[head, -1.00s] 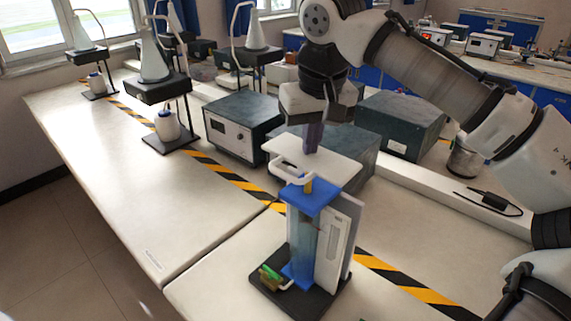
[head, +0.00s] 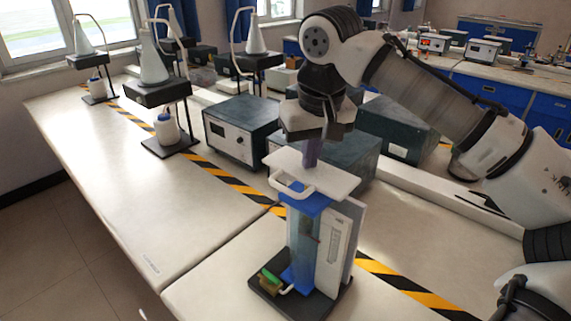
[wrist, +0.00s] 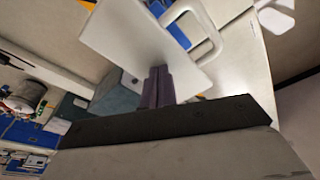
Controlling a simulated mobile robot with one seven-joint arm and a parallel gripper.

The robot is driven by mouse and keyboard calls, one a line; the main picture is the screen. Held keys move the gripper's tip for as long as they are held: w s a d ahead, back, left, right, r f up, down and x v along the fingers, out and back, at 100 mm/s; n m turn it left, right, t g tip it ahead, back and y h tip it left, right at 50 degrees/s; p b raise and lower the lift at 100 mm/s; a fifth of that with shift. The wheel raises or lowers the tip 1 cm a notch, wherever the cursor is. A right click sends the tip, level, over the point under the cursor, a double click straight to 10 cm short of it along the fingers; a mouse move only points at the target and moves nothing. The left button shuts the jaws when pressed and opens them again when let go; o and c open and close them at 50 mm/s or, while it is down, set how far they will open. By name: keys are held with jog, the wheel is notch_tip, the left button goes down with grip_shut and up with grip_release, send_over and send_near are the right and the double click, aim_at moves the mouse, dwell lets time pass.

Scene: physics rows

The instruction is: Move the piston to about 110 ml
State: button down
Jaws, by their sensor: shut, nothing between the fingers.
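The piston apparatus (head: 330,245) stands upright on a black base on the front table in the head view. It has a clear cylinder, a blue top piece (head: 304,201) and a pale scale panel (head: 337,247), whose marks are too small to read. The piston's white top plate (head: 335,181), with a loop handle on its left, sits just above the blue piece. My gripper (head: 310,165) is shut and empty, pointing down with its fingertips at the plate's upper face. In the wrist view, the dark fingertips (wrist: 157,70) meet the white plate (wrist: 125,40); contact seems likely.
Dark instrument boxes (head: 240,130) stand behind the apparatus. Yellow-black tape (head: 405,287) crosses the table near it. A small green and yellow part (head: 269,279) is on the base's left.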

jog(key=shift+f+b, duration=0.35)
jog(key=shift+f, duration=0.35)
notch_tip(320, 180, up, 5)
jog(key=p, duration=0.5)
jog(key=shift+r, duration=1)
